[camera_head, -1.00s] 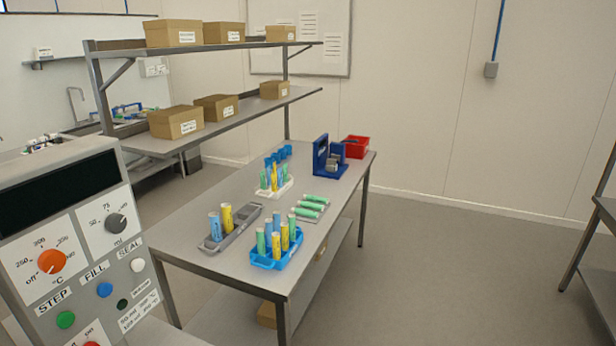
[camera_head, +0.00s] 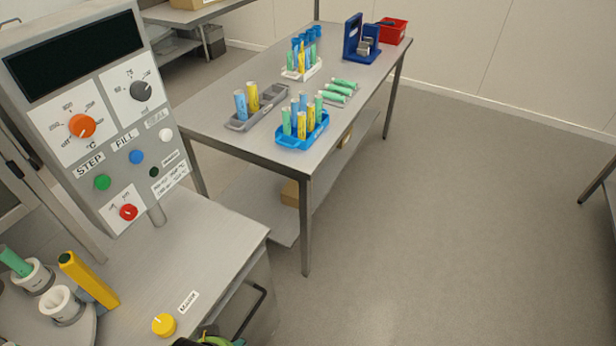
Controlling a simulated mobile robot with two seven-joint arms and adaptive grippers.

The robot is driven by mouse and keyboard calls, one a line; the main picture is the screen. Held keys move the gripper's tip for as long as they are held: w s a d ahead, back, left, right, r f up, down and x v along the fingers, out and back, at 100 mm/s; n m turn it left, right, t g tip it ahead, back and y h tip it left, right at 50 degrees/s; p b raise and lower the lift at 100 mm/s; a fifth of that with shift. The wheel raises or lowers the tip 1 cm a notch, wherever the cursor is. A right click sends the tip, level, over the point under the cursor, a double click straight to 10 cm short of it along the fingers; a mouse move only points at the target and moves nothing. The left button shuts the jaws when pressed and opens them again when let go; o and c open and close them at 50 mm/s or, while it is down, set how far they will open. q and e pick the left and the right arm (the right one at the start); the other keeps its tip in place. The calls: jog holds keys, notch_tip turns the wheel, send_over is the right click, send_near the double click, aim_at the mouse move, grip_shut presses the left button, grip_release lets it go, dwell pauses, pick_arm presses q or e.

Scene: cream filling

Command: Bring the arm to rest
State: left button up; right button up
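Neither of my grippers shows clearly in the head view. A small dark and green shape (camera_head: 212,341) is cut off by the bottom edge, and I cannot tell what it is. The filling machine's panel (camera_head: 100,105) stands at the left, with an orange dial (camera_head: 82,126), a grey dial (camera_head: 141,91) and several coloured buttons. In front of it, a green tube (camera_head: 15,262) stands in a white holder (camera_head: 33,277). A second white holder (camera_head: 61,303) looks empty, with a yellow bar (camera_head: 88,278) tilted beside it.
A yellow knob (camera_head: 164,324) sits on the machine's worktop (camera_head: 200,240). The farther table (camera_head: 212,105) bears a blue rack (camera_head: 288,141), a grey tray (camera_head: 238,126), a white rack (camera_head: 302,76) and green tubes (camera_head: 340,88). The floor (camera_head: 440,210) at the right is clear.

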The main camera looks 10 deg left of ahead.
pick_arm(q)
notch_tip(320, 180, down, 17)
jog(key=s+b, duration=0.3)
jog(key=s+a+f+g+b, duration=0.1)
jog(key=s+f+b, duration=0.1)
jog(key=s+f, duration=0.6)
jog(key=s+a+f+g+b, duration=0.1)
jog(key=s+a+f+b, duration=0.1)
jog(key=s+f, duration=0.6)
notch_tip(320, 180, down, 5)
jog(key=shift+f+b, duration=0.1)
jog(key=shift+b, duration=0.75)
